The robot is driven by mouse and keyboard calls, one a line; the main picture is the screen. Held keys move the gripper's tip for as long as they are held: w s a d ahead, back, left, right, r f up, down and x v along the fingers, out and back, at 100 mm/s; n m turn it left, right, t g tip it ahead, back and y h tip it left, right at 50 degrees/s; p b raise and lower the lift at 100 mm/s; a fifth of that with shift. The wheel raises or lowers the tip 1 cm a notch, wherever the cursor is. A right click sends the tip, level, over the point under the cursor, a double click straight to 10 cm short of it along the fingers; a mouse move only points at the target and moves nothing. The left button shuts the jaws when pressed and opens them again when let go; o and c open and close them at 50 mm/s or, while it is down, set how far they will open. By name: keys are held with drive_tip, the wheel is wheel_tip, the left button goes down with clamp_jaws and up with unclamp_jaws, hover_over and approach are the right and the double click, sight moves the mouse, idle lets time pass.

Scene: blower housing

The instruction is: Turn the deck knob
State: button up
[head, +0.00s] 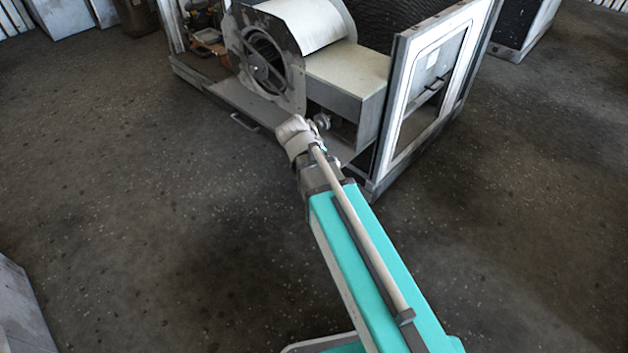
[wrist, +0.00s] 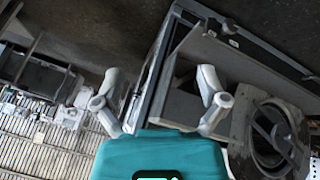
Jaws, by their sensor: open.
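My gripper (wrist: 161,99) is open in the wrist view, its two pale fingers wide apart with nothing between them. In the head view my arm reaches toward the front of the blower unit, and the fingers cannot be made out clearly. The blower housing (head: 323,24) has a round fan opening and stands on a metal deck (head: 245,103). The housing also shows at the right of the wrist view (wrist: 272,135). A small round grey piece beside my wrist in the head view may be the knob or part of my arm.
A white framed panel (head: 398,95) stands upright to the right of my wrist. A grey box duct (head: 345,72) joins the housing behind it. A handle (head: 243,122) sticks out from the deck's front. The floor (head: 130,200) at the left is clear.

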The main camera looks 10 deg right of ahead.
drive_tip(key=w+a+f+m+t+h+b, duration=0.2)
drive_tip(key=w+a+f+m+t+b, duration=0.1)
drive_tip(key=f+b, duration=0.6)
drive_tip(key=w+a+f+m+t+h+b, duration=0.2)
drive_tip(key=w+a+f+b, duration=0.4)
drive_tip(key=b, duration=1.1)
drive_tip(key=shift+w+a+f+m+t+h, duration=0.15)
drive_tip(key=shift+w+f+m+t+h, duration=0.4)
drive_tip(key=shift+w+f, duration=1.05)
drive_tip(key=shift+s+f, duration=0.25)
drive_tip(key=shift+f, duration=0.05)
drive_tip(key=b+x, duration=0.5)
drive_tip(key=x, duration=0.8)
drive_tip(key=shift+w+d+f, duration=0.15)
drive_tip(key=shift+w+d, duration=0.05)
drive_tip(key=shift+w, duration=0.05)
drive_tip(key=c, duration=1.1)
drive_tip(key=shift+d, duration=0.2)
drive_tip(key=shift+c, duration=0.2)
drive_tip(key=shift+a, duration=0.15)
